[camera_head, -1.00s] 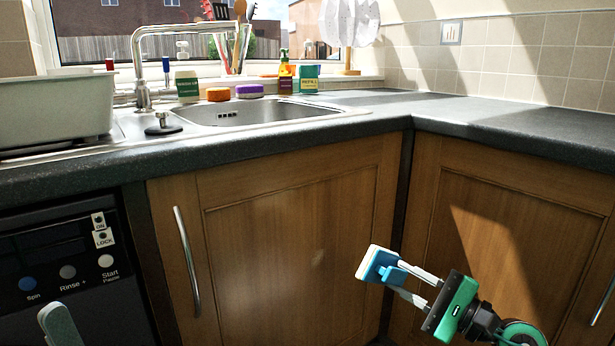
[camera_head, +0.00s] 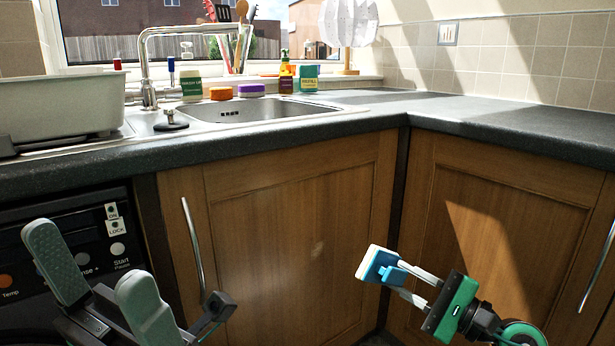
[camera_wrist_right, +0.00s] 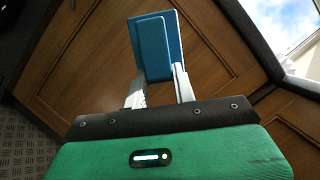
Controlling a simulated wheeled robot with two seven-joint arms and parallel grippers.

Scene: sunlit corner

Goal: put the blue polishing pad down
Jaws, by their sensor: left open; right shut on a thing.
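The blue polishing pad (camera_head: 381,266) has a blue back and a white face. My right gripper (camera_head: 402,282) is shut on it and holds it in the air in front of the wooden cupboard doors, below the worktop's height. The right wrist view shows the pad (camera_wrist_right: 155,46) between the fingertips of the right gripper (camera_wrist_right: 156,84), its blue back toward the camera. My left gripper (camera_head: 100,270) is open and empty at the lower left, in front of the black appliance.
The dark worktop (camera_head: 500,120) is bare to the right of the sink. The sink (camera_head: 255,110) has an orange-lidded tub (camera_head: 220,93), a purple-lidded tub (camera_head: 250,90) and several bottles behind it. A pale basin (camera_head: 60,107) stands at the left. Cupboard handles (camera_head: 192,245) stick out below.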

